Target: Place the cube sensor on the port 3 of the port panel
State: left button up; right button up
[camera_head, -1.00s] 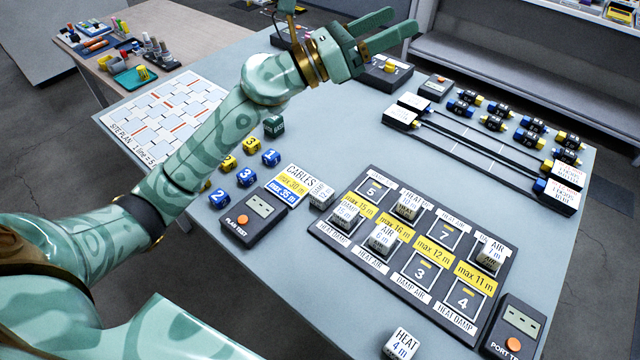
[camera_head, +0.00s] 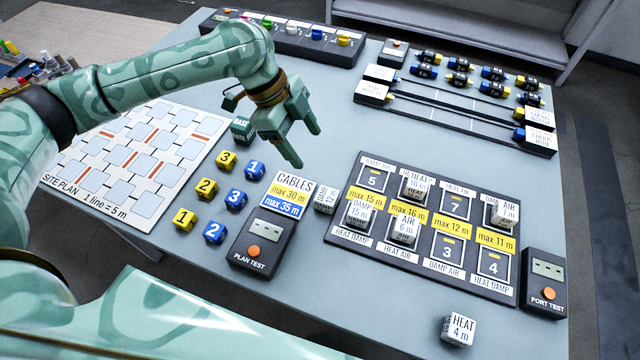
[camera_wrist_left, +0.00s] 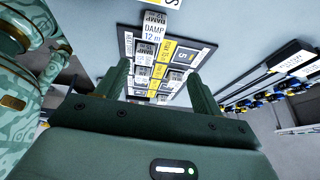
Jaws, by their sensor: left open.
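The dark port panel (camera_head: 338,233) lies right of centre on the table; it also shows in the left wrist view (camera_wrist_left: 129,46). Port 3 (camera_head: 446,252), in its near row, is bare. A white cube sensor marked DAMP 12 m (camera_head: 326,197) stands beside the panel's left edge; in the left wrist view the cube (camera_wrist_left: 155,30) appears beyond and between my fingers. Another cube, HEAT 4 m (camera_head: 458,330), sits near the table's front edge. My left gripper (camera_head: 306,147) is open and empty, above the table, behind the DAMP cube. My right gripper is out of view.
Several cubes, including AIR 6 m (camera_head: 405,229), occupy other ports. Ports 4, 5 and 7 are bare. A plan tester (camera_head: 262,245) and numbered cubes lie left, the port tester (camera_head: 544,282) right. Cable rails (camera_head: 455,110) stand behind. Table surface between rails and panel is clear.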

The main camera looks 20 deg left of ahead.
pick_arm(q)
jog(key=s+f, duration=0.1)
jog(key=f, duration=0.1)
jog(key=b, duration=0.4)
send_near(326, 195)
jog(key=shift+g, duration=0.3)
jog(key=x, duration=0.4)
jog(key=shift+w+d+f, duration=0.25)
jog(key=shift+f, duration=0.05)
jog(key=shift+d+f+y+b, duration=0.3)
jog(key=shift+f+b, duration=0.2)
jog(key=shift+f, duration=0.2)
jog(key=b+x, duration=0.2)
jog(key=x, duration=0.2)
jog(key=shift+w+f, duration=0.1)
jog(key=shift+f, duration=0.2)
jog(key=shift+r, duration=0.15)
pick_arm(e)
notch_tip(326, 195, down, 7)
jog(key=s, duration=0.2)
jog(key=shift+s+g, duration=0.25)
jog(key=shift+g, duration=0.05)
pick_arm(q)
jog(key=c, duration=1.2)
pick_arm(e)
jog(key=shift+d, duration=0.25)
pick_arm(q)
jog(key=shift+o, duration=0.2)
jog(key=shift+r, duration=0.1)
